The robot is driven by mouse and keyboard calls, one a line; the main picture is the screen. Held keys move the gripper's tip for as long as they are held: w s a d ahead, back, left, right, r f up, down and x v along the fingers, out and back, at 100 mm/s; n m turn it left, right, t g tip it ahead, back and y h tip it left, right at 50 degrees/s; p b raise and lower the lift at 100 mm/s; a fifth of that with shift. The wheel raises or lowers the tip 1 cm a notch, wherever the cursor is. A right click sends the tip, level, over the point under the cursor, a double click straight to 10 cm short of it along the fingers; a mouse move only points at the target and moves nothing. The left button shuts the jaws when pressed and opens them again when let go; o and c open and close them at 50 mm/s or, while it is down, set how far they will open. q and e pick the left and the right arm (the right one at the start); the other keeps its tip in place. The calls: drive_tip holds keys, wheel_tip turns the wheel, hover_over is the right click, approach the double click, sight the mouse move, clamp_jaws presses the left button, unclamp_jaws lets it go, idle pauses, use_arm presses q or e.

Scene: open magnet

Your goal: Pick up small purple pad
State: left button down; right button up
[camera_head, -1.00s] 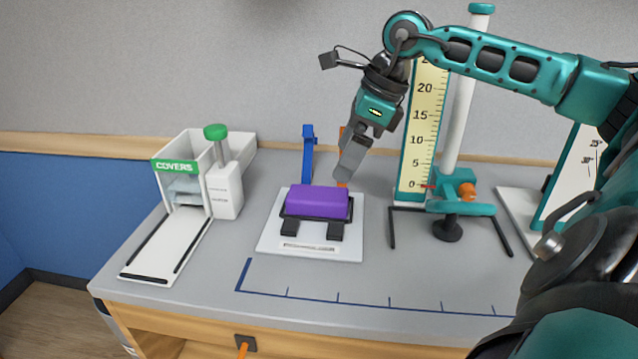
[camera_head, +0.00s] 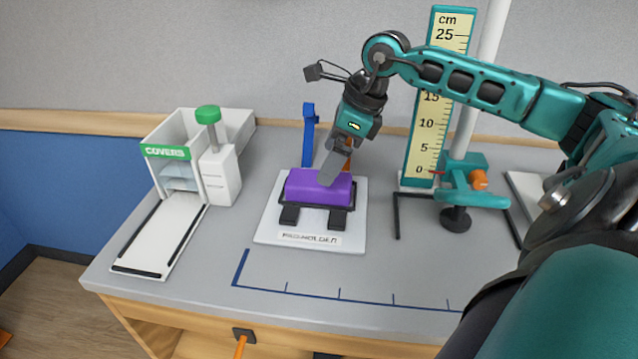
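The small purple pad (camera_head: 308,186) sits in the black cradle of a white holder plate (camera_head: 277,235) on the grey table. My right gripper (camera_head: 328,178) comes down from above and behind, with its fingertip in front of the right part of the pad's top in the picture. I cannot tell whether it touches the pad. The fingers overlap in this view, so their gap is hidden. My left gripper is not in view.
A white covers dispenser (camera_head: 178,175) with a green knob stands at left. A blue post (camera_head: 309,135) stands behind the holder. A teal centimetre scale stand (camera_head: 436,110) is at right. The table front, with a blue ruled line (camera_head: 340,297), is clear.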

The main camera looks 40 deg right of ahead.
sight(319, 186)
drive_tip(key=shift+d+p+x, duration=0.15)
drive_tip(key=shift+x, duration=1.2)
drive_tip(key=shift+d+p+x, duration=0.15)
drive_tip(key=shift+d+x, duration=0.05)
drive_tip(key=shift+x, duration=1.15)
drive_tip(key=shift+w, duration=0.1)
drive_tip(key=shift+c, duration=0.2)
drive_tip(key=c, duration=1.1)
drive_tip(key=shift+r, duration=0.1)
